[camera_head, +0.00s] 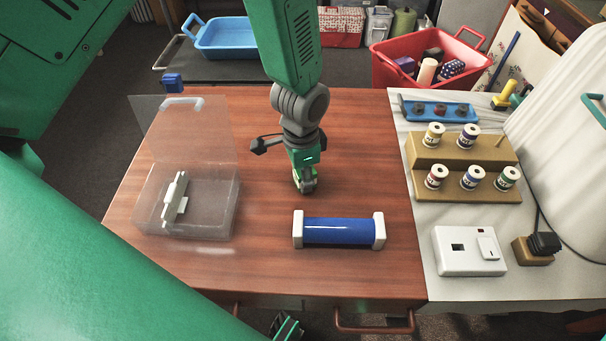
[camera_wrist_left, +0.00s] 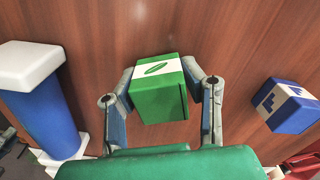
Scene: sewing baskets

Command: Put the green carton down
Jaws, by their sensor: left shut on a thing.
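My left gripper (camera_head: 307,188) points down over the wooden table, behind the blue roll. In the left wrist view, its two fingers (camera_wrist_left: 165,98) are shut on the sides of a green carton (camera_wrist_left: 160,105) with a white band and a leaf mark. In the head view the carton is almost fully hidden by the gripper. I cannot tell whether it touches the table.
A blue roll with white ends (camera_head: 340,231) lies in front of the gripper; a clear open-lidded box (camera_head: 215,215) stands left. A blue-and-white carton (camera_wrist_left: 290,106) lies nearby. Spool racks (camera_head: 455,150) stand right.

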